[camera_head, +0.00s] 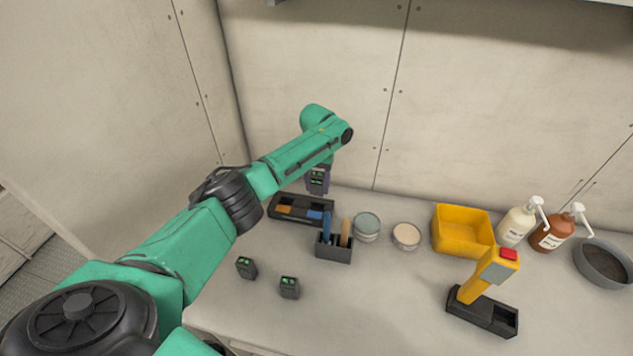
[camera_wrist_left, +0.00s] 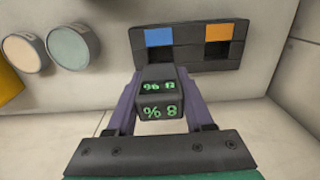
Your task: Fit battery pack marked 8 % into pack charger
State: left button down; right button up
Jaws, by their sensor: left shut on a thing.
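My left gripper (camera_head: 318,188) is shut on a small dark battery pack (camera_wrist_left: 160,106), whose green marking reads 8 % upside down in the left wrist view. The pack is held up above the counter, near the dark pack charger (camera_head: 289,209). The charger also shows in the left wrist view (camera_wrist_left: 187,63), with a blue and an orange patch, each beside a dark bay. The pack appears apart from the charger. Two other dark packs with green markings, one on the left (camera_head: 246,267) and one on the right (camera_head: 289,287), stand on the counter. My right gripper is not in view.
A dark holder (camera_head: 334,252) with blue and tan handled items stands right in front of the charger. Two round tins (camera_head: 367,226) (camera_head: 406,236), a yellow bin (camera_head: 462,232), bottles (camera_head: 517,226), a round dark tray (camera_head: 602,263) and a yellow device (camera_head: 487,277) stand to the right. The front middle counter is clear.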

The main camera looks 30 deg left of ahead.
aim_at(317, 194)
pick_arm(q)
notch_tip(317, 194, down, 3)
jog(key=shift+b, duration=0.7)
jog(key=shift+s+f+b, duration=0.25)
jog(key=shift+f+b, duration=0.55)
jog(key=shift+f, duration=0.1)
jog(key=shift+w+f, duration=0.1)
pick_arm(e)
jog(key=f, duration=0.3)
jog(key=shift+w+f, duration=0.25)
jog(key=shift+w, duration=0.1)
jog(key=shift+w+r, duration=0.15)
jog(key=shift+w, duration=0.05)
pick_arm(q)
jog(key=shift+p, duration=0.6)
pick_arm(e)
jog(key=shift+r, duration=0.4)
pick_arm(q)
jog(key=shift+f, duration=0.15)
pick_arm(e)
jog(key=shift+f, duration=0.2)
pick_arm(q)
jog(key=shift+f+b, duration=0.3)
jog(key=shift+b, duration=0.15)
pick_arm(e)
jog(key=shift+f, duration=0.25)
